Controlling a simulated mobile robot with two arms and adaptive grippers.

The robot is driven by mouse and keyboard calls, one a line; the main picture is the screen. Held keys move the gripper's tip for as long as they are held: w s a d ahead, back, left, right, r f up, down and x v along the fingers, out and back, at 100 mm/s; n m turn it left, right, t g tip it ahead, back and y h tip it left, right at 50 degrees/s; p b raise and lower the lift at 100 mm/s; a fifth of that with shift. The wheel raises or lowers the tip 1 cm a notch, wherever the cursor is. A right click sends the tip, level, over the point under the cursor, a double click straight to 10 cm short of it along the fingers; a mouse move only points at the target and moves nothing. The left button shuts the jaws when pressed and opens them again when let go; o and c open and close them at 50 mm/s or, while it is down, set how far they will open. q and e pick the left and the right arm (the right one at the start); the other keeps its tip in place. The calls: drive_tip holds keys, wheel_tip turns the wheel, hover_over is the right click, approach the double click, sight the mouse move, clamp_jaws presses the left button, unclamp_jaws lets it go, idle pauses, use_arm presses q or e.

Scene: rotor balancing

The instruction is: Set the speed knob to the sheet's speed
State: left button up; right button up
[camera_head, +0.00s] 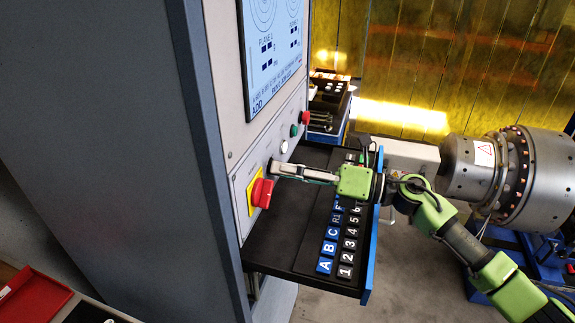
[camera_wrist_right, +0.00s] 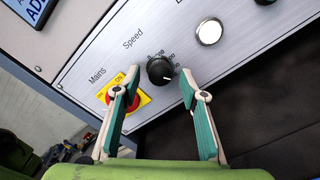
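The black speed knob (camera_wrist_right: 160,69) sits on the silver panel under the word "Speed" in the right wrist view, with small scale numbers beside it too small to read. My right gripper (camera_wrist_right: 154,84) is open, its green-padded fingers apart on either side and just short of the knob. In the head view my right gripper (camera_head: 274,169) reaches left to the panel above the shelf, and the knob cannot be made out there. No speed sheet can be made out. My left gripper is not in view.
A red mains switch on a yellow plate (camera_wrist_right: 142,98) is close to the left finger. A white lit button (camera_wrist_right: 209,32) is to the right. A screen (camera_head: 262,50) is above. The black shelf (camera_head: 268,236) carries lettered and numbered blocks (camera_head: 346,258). The rotor (camera_head: 540,180) stands at right.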

drive_tip(key=shift+a, duration=0.15)
drive_tip(key=c, duration=1.1)
drive_tip(key=m+p, duration=0.1)
drive_tip(key=m, duration=0.2)
drive_tip(key=shift+p, duration=0.4)
drive_tip(key=o, duration=1.1)
